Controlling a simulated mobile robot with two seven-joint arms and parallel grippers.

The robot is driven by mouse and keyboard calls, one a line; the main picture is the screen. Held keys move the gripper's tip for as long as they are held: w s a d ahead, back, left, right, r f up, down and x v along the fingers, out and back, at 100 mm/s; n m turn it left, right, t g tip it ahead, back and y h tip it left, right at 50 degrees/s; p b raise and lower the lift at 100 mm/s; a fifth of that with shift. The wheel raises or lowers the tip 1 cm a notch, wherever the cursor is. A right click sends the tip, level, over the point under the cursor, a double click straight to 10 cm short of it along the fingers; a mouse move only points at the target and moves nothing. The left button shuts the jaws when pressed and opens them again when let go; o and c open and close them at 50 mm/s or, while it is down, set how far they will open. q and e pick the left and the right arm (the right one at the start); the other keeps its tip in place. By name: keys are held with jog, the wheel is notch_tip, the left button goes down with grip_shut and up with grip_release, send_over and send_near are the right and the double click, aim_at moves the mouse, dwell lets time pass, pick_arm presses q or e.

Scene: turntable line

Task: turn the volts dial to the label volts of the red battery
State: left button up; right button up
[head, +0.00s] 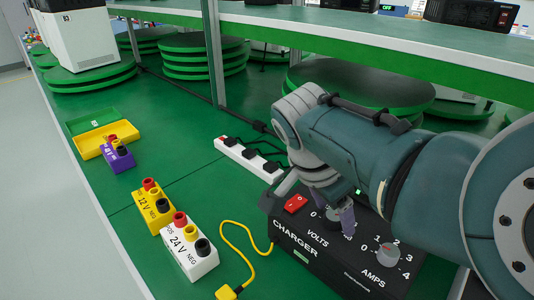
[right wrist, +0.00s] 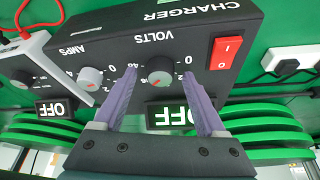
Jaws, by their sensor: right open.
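The black charger (head: 285,238) stands on the green bench. The dial's setting is not clear. My right gripper (right wrist: 162,100) is open, with one purple finger on each side of the volts dial; contact cannot be told. In the head view my right gripper (head: 337,215) largely hides the dial. No red battery shows; I see a white 24 V battery (head: 190,252), a yellow 12 V battery (head: 153,210) and a purple battery (head: 117,158). My left gripper is not in view.
A white power strip (head: 245,158) with black plugs lies behind. A yellow cable (head: 238,228) lies beside the charger. A yellow tray (head: 92,145) stands farther left.

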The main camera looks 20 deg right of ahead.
jog(key=p+v, duration=0.3)
jog(key=v, duration=0.7)
